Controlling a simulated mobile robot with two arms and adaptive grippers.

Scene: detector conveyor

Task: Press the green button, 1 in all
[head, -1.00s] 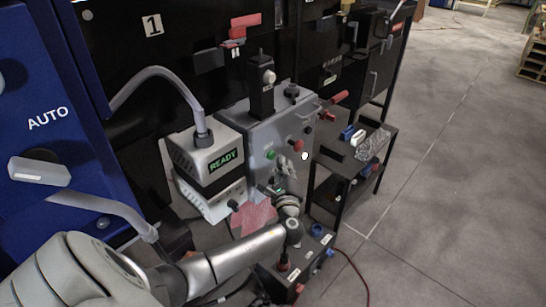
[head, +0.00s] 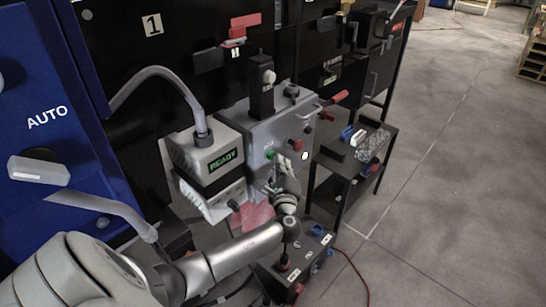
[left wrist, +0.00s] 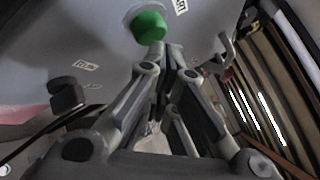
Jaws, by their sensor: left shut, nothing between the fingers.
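The green button (head: 270,154) is on the front of a grey control box (head: 258,133). In the left wrist view the green button (left wrist: 148,25) is a round cap at the top, with a label beside it. My left gripper (head: 277,166) is shut and empty, just below and in front of the button. In the left wrist view its fingertips (left wrist: 160,50) lie close under the cap; I cannot tell whether they touch it. My right gripper is not in view.
A white unit with a READY display (head: 223,159) stands left of the control box. A red button (head: 297,145) and a red-handled lever (head: 338,98) are on its right. A black shelf cart (head: 345,165) stands further right, with free floor beyond.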

